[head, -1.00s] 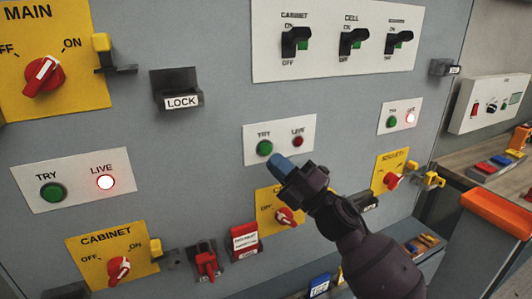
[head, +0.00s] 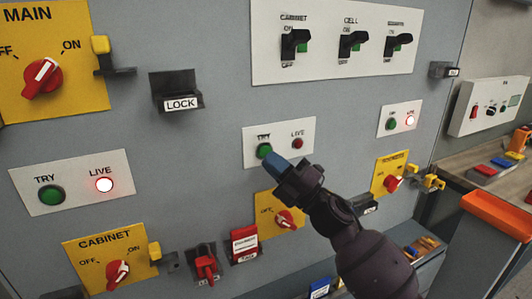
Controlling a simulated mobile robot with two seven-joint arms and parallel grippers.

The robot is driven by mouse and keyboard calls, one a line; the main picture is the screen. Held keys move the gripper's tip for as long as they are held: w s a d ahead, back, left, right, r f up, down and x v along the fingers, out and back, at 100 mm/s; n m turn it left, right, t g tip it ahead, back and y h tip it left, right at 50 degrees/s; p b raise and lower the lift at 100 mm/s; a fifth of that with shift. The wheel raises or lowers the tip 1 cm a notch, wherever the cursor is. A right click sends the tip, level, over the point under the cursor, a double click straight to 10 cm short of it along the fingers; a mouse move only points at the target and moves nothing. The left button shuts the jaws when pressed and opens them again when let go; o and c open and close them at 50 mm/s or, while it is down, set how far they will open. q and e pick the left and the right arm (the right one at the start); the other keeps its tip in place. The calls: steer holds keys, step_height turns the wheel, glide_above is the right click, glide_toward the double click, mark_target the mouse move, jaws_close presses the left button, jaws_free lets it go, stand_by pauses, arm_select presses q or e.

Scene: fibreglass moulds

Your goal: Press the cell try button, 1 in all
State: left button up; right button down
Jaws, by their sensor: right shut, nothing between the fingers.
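The cell try button (head: 264,151) is a green round button on a small white plate (head: 308,129) in the middle of the grey panel. A dark red lamp (head: 297,143), labelled LIVE and unlit, sits to its right. My right gripper (head: 271,163) is shut and empty. Its blue fingertips lie just below the green button and overlap its lower edge in the picture. I cannot tell whether they touch it. My left gripper is not in view.
Another try button (head: 51,195) with a lit LIVE lamp (head: 104,185) is at left. A third green button (head: 391,124) is at right. A LOCK holder (head: 176,91), a yellow cabinet switch plate (head: 84,258) and a switch plate (head: 330,70) surround the middle. An orange tray (head: 497,214) stands right.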

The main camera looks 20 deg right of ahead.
stand_by(0.8)
stand_by(0.5)
steer(key=shift+w, duration=0.45)
steer(key=shift+w, duration=0.1)
stand_by(0.5)
